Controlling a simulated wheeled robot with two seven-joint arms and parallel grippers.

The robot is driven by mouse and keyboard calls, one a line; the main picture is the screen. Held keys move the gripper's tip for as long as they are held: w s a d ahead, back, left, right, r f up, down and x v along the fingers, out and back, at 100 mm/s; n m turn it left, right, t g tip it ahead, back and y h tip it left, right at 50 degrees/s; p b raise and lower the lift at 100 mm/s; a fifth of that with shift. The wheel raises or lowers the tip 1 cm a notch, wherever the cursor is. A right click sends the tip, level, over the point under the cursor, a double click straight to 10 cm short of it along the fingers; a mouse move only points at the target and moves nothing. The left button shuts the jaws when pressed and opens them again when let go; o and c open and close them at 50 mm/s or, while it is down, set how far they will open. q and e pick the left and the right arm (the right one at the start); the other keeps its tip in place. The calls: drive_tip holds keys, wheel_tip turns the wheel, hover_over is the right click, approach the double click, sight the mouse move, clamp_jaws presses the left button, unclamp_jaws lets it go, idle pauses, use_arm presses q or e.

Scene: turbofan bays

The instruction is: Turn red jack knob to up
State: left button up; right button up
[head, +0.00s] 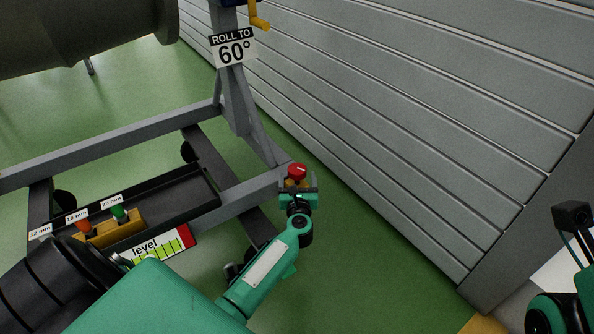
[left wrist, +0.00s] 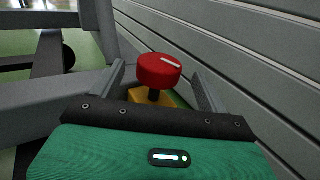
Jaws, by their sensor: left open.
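The red jack knob (head: 297,171) sits at the right end of the grey stand's lower beam, close to the wall. In the left wrist view the knob (left wrist: 160,71) is a round red cap with a white line on its top, on a dark stem above a yellow base (left wrist: 150,97). My left gripper (head: 298,183) is at the knob. In the left wrist view its two fingers (left wrist: 157,82) stand apart, one on each side of the knob, with gaps visible. Part of the base is hidden behind the gripper body. My right gripper is not visible; only part of my right arm shows.
A grey slatted wall (head: 420,110) runs close along the right. The grey stand (head: 110,145) carries a black tray (head: 165,198) with coloured-handled tools and a "level" gauge (head: 160,245). A "ROLL TO 60°" sign (head: 233,47) is on the post. Green floor (head: 350,270) is clear below.

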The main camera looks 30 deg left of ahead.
sight(297, 165)
use_arm(q)
drive_tip(key=b+x, duration=0.1)
drive_tip(key=x, duration=0.5)
drive_tip(key=shift+a+b, duration=0.1)
drive_tip(key=shift+b, duration=0.25)
drive_tip(key=c, duration=1)
